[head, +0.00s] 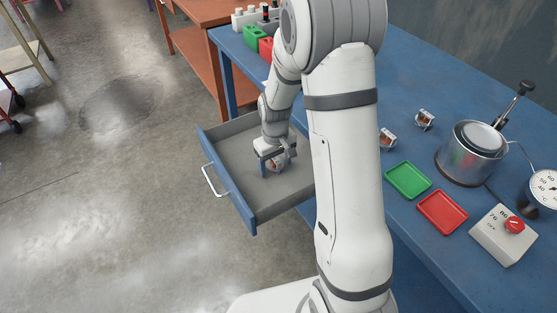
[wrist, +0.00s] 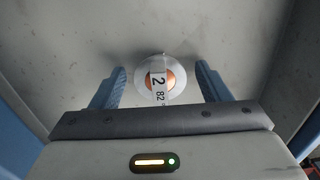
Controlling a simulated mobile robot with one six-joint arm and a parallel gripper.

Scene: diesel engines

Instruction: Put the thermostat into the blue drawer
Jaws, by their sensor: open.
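The blue drawer (head: 229,190) is pulled out from the blue bench, with a grey inner floor. My gripper (head: 275,163) points down inside the drawer. A thermostat (head: 276,165) with a copper middle is at the fingertips, partly hidden by them in the head view. In the wrist view the thermostat (wrist: 153,72) shows a round silver flange, a copper centre and a label reading "2" and "82". It lies between and just beyond the blue fingers of my gripper (wrist: 160,86). The fingers are apart, with a gap on each side of it. The drawer floor (wrist: 240,50) is behind it.
Two other thermostats (head: 387,138) (head: 425,119) stand on the bench. A green tray (head: 408,180), a red tray (head: 442,212), a metal pot (head: 470,152), a dial gauge (head: 545,188) and a control box (head: 503,235) are on the right. The drawer floor around my gripper is clear.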

